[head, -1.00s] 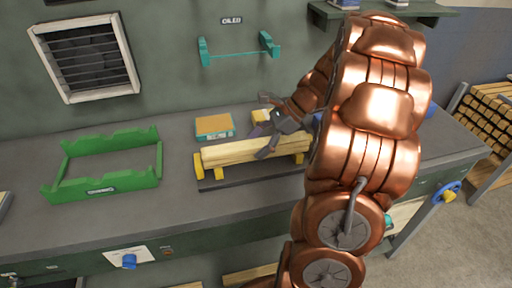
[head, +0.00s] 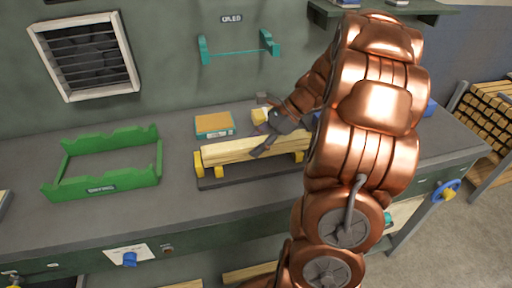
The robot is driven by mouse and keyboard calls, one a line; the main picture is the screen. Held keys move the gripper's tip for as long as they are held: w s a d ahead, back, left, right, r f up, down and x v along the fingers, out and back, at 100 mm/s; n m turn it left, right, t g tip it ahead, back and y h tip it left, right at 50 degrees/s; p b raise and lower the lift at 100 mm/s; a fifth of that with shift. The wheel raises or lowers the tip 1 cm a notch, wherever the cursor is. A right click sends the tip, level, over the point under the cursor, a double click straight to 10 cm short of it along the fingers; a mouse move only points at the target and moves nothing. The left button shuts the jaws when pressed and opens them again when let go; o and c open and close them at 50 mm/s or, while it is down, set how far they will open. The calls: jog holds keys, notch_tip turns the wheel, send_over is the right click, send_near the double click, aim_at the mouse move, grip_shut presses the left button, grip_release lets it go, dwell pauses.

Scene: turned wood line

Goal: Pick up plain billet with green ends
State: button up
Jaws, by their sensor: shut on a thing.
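A plain pale wood billet (head: 228,151) lies lengthwise on a dark rack with yellow supports (head: 199,165) on the bench, in the head view. No green shows on the part of it that I see; its right end is hidden behind my copper arm. My gripper (head: 264,142) is over the middle of the billet, with a dark finger down across its near side. It is shut on the billet. The far finger is mostly hidden.
A green cradle frame (head: 103,187) stands on the bench at left. A teal wall bracket (head: 204,50) is above. The bench between cradle and rack is clear.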

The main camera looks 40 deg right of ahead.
aim_at(247, 145)
jog(key=shift+r, duration=0.1)
grip_shut()
jog(key=shift+r+b, duration=0.35)
jog(key=shift+r, duration=1.2)
jog(key=shift+s+d+r, duration=0.1)
jog(key=shift+s, duration=0.25)
jog(key=s+d+r+b, duration=0.1)
jog(key=s+b, duration=0.1)
jog(key=s, duration=1.3)
jog(key=shift+r+b, duration=0.25)
jog(key=shift+b, duration=0.15)
jog(key=shift+s, duration=0.15)
